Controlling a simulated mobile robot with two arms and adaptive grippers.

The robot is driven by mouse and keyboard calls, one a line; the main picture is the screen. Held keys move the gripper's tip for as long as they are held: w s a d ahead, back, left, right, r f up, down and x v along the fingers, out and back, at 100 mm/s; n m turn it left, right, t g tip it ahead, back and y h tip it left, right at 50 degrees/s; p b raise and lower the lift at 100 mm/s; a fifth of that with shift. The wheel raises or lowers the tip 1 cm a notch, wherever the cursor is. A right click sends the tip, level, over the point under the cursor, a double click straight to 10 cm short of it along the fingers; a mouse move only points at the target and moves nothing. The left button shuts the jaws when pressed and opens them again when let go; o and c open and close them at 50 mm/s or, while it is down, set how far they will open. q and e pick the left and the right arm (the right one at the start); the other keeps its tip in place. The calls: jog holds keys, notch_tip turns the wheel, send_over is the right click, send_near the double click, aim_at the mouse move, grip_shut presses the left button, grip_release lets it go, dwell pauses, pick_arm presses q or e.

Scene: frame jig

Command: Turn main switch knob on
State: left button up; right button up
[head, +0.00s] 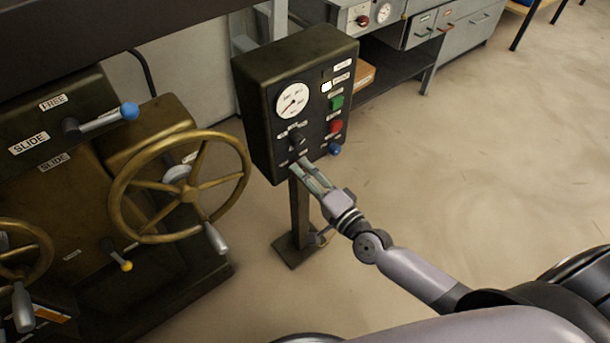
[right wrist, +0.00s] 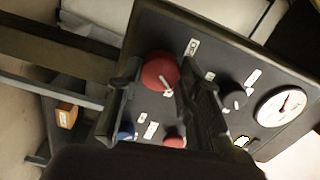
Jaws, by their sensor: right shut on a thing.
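The dark control box (head: 264,103) stands on a post left of the picture's middle in the head view. My right gripper (head: 303,165) reaches its lower front face. In the right wrist view a round red knob (right wrist: 160,71) with a small white mark sits between the two dark fingers of this gripper (right wrist: 158,90). The gripper is shut on this knob, and the fingers cover its sides. In the head view the gripper hides the red knob. A black knob (head: 296,138) is just above the gripper. My left gripper is not in view.
The box also bears a gauge (head: 292,100), a green button (head: 337,103), a red button (head: 336,126) and a blue button (head: 335,149). A machine with a brass handwheel (head: 116,197) stands close on the left. The floor (head: 480,150) to the right is clear.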

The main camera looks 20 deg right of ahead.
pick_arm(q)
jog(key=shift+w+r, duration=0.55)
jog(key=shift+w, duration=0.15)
pick_arm(e)
jog(key=shift+m, duration=0.9)
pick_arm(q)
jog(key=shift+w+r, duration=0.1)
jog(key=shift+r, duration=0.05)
pick_arm(e)
jog(key=o, duration=1.2)
jog(key=shift+c, duration=0.2)
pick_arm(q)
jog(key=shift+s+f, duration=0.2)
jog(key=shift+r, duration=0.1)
pick_arm(e)
jog(key=v, duration=1.2)
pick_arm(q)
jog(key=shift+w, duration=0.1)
